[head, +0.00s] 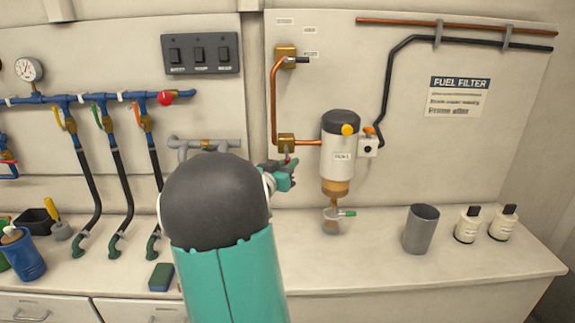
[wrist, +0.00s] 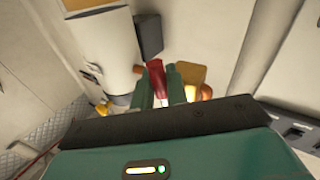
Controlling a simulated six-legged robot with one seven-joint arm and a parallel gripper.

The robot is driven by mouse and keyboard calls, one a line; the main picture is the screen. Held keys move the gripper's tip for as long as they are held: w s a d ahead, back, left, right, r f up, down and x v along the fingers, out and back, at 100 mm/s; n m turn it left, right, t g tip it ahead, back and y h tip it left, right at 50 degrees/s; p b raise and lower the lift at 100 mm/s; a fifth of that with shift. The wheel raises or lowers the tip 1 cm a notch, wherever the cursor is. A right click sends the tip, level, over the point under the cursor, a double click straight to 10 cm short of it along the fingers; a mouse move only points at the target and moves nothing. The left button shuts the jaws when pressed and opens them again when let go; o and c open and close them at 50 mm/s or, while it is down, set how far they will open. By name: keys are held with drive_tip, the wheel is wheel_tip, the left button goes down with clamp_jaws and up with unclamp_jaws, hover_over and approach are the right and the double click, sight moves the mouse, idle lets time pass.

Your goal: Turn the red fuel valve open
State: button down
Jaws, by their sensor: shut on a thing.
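The red fuel valve shows as a brass body (head: 286,144) on the copper pipe left of the fuel filter in the head view. Its red handle (wrist: 155,72) stands between the teal fingers in the wrist view. Only a small red bit of it shows below the brass body in the head view. My gripper (head: 284,173) is just below the valve body and shut on the red handle. The gripper fingers (wrist: 160,87) hide part of the handle. My arm covers the wall and counter left of the valve.
The white fuel filter (head: 337,150) with a black cap hangs close right of the valve. Another brass fitting (head: 285,56) sits above on the copper pipe. A grey cup (head: 421,228) and two small bottles stand at the right of the counter. A blue manifold (head: 95,97) with hoses is at left.

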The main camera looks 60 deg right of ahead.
drive_tip(key=c, duration=1.5)
unclamp_jaws()
drive_tip(key=shift+a, duration=0.1)
drive_tip(key=a, duration=0.4)
drive_tip(key=w+a, duration=0.1)
drive_tip(key=a, duration=0.4)
drive_tip(key=a+f, duration=0.1)
drive_tip(key=a, duration=0.3)
drive_tip(key=shift+w+a, duration=0.3)
